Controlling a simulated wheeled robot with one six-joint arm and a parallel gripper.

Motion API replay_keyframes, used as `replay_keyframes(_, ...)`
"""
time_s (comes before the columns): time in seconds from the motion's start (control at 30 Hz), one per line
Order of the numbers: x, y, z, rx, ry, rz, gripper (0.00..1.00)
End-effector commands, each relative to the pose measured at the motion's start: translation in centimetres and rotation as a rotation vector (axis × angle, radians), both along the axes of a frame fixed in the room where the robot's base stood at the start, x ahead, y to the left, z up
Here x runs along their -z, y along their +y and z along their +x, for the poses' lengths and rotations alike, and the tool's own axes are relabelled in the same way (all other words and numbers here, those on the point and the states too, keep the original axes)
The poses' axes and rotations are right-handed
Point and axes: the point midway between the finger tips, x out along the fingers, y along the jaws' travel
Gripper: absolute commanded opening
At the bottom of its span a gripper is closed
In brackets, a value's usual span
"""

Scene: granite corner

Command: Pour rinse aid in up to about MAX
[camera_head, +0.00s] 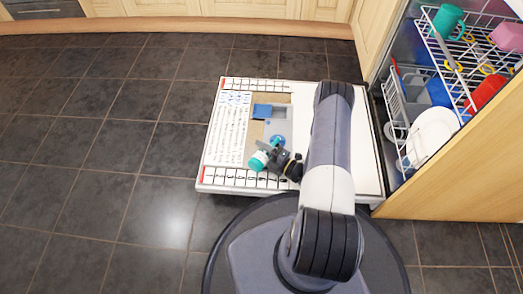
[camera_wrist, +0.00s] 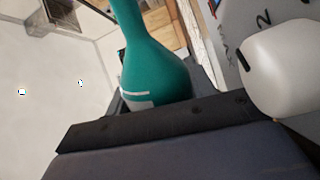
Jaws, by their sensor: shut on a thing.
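A teal bottle (camera_head: 258,161) with a pale label band is held in my gripper (camera_head: 277,157), low over the open dishwasher door (camera_head: 210,172). In the wrist view the teal bottle (camera_wrist: 153,65) narrows toward the top of the picture and looks tilted. My dark gripper covers its lower part. The dispenser panel (camera_head: 281,116) is set in the door. A blue flap (camera_head: 262,111) and a small round blue part (camera_head: 278,141) show there. Letters reading MAX (camera_wrist: 226,48) show in the wrist view. The bottle's mouth and any liquid level cannot be seen.
The dishwasher's racks (camera_head: 408,113) hold a white plate (camera_head: 434,136), a green mug (camera_head: 447,18) and other dishes at the right. A wooden panel (camera_head: 462,160) stands beside them. Dark tiled floor (camera_head: 110,150) is clear at the left.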

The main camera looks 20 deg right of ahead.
Motion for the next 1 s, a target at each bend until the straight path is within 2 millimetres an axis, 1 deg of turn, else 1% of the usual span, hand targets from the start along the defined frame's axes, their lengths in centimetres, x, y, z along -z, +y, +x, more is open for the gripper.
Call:
replay_keyframes(0.03,0.3,0.1,-0.1,-0.001,0.004,-0.001,0.2)
replay_keyframes(0.5,0.5,0.1,-0.1,-0.002,0.007,-0.003,0.2)
replay_keyframes(0.57,0.3,0.1,-0.1,-0.002,-0.003,-0.017,0.2)
replay_keyframes(0.8,-1.2,0.1,-0.1,-0.001,-0.118,-0.164,0.2)
replay_keyframes(1.0,-1.4,0.1,-0.1,0.0,-0.142,-0.193,0.2)
